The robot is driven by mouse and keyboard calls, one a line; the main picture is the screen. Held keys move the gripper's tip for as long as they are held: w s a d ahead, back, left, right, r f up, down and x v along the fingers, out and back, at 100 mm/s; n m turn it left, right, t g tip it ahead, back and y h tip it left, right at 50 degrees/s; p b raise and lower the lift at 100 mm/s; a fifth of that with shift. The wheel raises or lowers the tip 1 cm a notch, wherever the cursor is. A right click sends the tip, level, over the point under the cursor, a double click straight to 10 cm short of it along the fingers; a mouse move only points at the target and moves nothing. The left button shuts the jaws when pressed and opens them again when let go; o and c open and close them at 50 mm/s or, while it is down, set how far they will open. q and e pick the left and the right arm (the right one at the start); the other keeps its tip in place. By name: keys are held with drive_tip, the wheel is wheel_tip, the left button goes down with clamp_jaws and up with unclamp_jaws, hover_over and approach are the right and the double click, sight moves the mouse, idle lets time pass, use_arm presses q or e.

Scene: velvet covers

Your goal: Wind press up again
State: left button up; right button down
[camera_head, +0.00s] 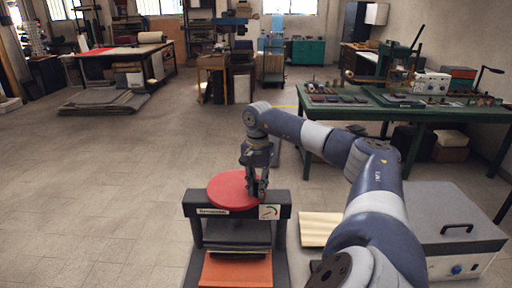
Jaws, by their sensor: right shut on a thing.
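The press (203,225) stands in front of me at the lower middle, a dark frame with a red round wheel (225,193) lying flat on its top. A label and a small dial (270,212) are on its front beam. Under the beam are a dark plate (236,234) and an orange sheet (236,268). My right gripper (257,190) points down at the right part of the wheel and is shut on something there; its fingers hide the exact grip. My left gripper is not in view.
A grey box with a black handle (457,227) stands right of the press, near my right arm. A light wooden piece (318,228) lies between them. A green workbench (400,108) with tools is behind at the right. The floor (90,185) at left is clear.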

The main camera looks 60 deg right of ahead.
drive_tip(key=shift+d+r, duration=0.1)
drive_tip(key=shift+d, duration=0.1)
drive_tip(key=c, duration=1.4)
unclamp_jaws()
drive_tip(key=shift+c, duration=0.2)
drive_tip(key=shift+a+r, duration=0.1)
drive_tip(key=shift+r, duration=0.2)
wheel_tip(320, 180, up, 11)
drive_tip(key=shift+r, duration=0.1)
